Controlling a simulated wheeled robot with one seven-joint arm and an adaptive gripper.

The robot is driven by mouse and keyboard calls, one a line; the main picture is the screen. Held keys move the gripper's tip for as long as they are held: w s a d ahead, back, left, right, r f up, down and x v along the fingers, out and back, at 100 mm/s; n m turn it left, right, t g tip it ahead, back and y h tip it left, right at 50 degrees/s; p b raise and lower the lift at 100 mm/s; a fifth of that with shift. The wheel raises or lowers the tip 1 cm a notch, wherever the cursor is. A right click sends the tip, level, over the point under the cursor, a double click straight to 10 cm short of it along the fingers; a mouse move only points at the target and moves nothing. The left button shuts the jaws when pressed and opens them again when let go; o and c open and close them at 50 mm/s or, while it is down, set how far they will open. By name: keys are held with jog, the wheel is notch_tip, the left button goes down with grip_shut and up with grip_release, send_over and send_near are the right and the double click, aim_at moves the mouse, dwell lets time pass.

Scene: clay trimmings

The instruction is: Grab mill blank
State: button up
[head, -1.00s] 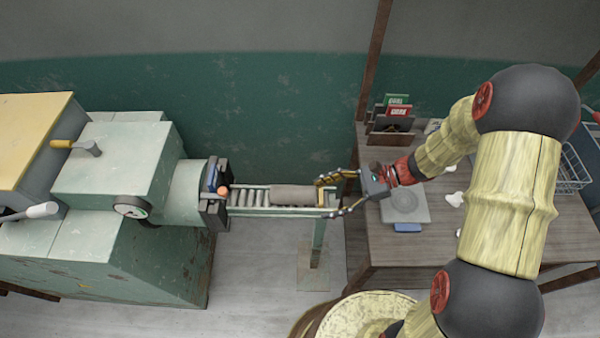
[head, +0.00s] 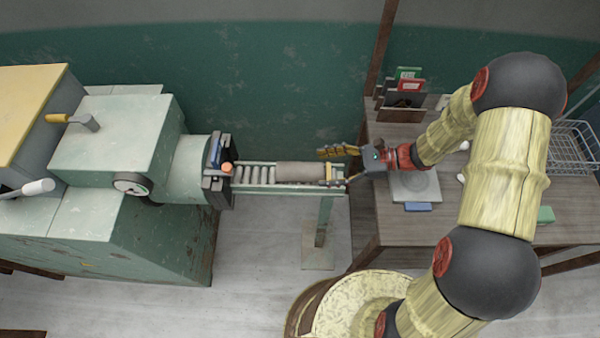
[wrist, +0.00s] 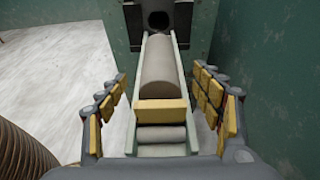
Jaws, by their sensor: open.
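The mill blank (head: 301,172) is a grey-brown cylinder lying along a pale green roller rail (head: 252,189). In the wrist view the blank (wrist: 160,70) lies lengthwise straight ahead, with a yellow block (wrist: 161,112) across its near end. That block also shows in the head view (head: 331,174). My gripper (head: 332,166) is open at the right end of the rail. In the wrist view its yellow-padded fingers (wrist: 160,84) stand apart on either side of the rail, not closed on the blank. The lower finger is hard to make out in the head view.
The green mill machine (head: 110,215) stands at the rail's left end, with an orange knob (head: 227,168) near its mouth. A wooden table (head: 400,238) is at right with a grey plate (head: 415,190) and a wire basket (head: 572,148). The green wall is behind.

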aim_at(305, 169)
jog(key=b+x, duration=0.1)
jog(key=x, duration=0.5)
jog(key=shift+s+a+b, duration=0.1)
jog(key=shift+a+b, duration=0.15)
jog(key=shift+b, duration=0.15)
jog(key=shift+c, duration=0.9)
jog(key=c, duration=1.5)
grip_shut()
